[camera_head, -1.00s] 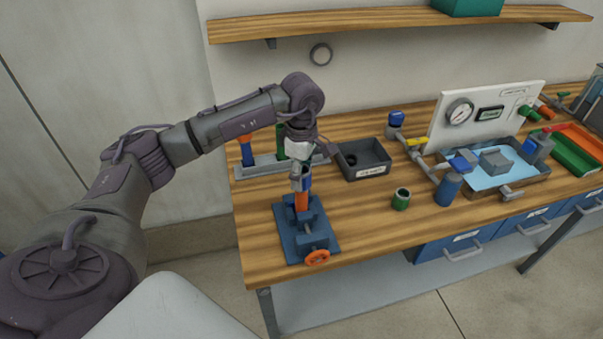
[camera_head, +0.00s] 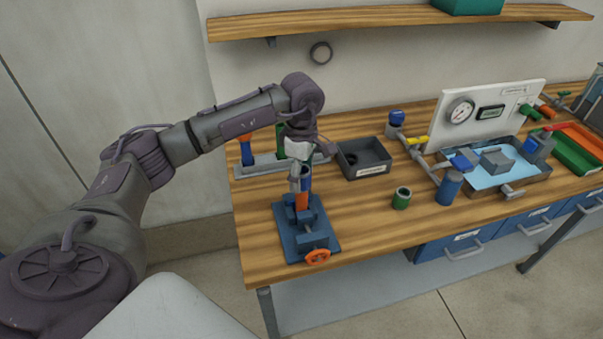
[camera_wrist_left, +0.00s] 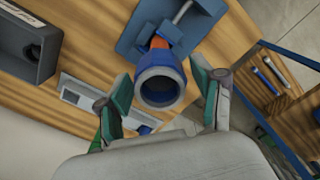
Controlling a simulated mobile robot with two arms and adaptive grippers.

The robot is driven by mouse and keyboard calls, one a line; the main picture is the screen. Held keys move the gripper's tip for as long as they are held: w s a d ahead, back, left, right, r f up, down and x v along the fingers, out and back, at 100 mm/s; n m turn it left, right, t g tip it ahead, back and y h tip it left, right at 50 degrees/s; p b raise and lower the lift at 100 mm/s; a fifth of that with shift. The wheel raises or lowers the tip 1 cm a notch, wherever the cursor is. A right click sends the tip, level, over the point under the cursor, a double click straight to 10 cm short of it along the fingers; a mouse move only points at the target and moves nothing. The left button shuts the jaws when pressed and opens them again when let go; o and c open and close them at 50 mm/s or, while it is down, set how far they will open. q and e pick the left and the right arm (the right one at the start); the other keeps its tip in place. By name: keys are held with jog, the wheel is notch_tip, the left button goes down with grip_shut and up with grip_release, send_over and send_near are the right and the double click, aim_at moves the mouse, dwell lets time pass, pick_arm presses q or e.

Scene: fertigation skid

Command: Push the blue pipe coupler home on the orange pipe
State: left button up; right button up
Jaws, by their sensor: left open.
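The orange pipe (camera_head: 302,202) stands upright in a blue vise (camera_head: 306,234) near the left end of the bench. The blue pipe coupler (camera_head: 306,184) sits on top of the pipe; how far down it sits I cannot tell. In the left wrist view the coupler (camera_wrist_left: 160,82) shows its open grey-rimmed end, with some orange pipe (camera_wrist_left: 160,43) behind it. My left gripper (camera_head: 300,176) is right above and around the coupler. In the wrist view its green-padded fingers (camera_wrist_left: 165,100) stand apart on either side of the coupler, with gaps. My right gripper is out of view.
A grey rack (camera_head: 258,170) with upright pipes stands behind the vise. A dark bin (camera_head: 364,172) is behind right. A green coupler (camera_head: 402,198) and a blue cylinder (camera_head: 448,188) stand to the right. A gauge panel (camera_head: 470,120) and blue tray are further right.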

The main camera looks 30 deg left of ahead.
pick_arm(q)
jog(key=shift+r, duration=0.15)
jog(key=shift+r+p, duration=1.3)
jog(key=shift+r, duration=0.8)
jog(key=o, duration=0.6)
jog(key=shift+c, duration=0.2)
notch_tip(320, 180, up, 9)
jog(key=p, duration=0.5)
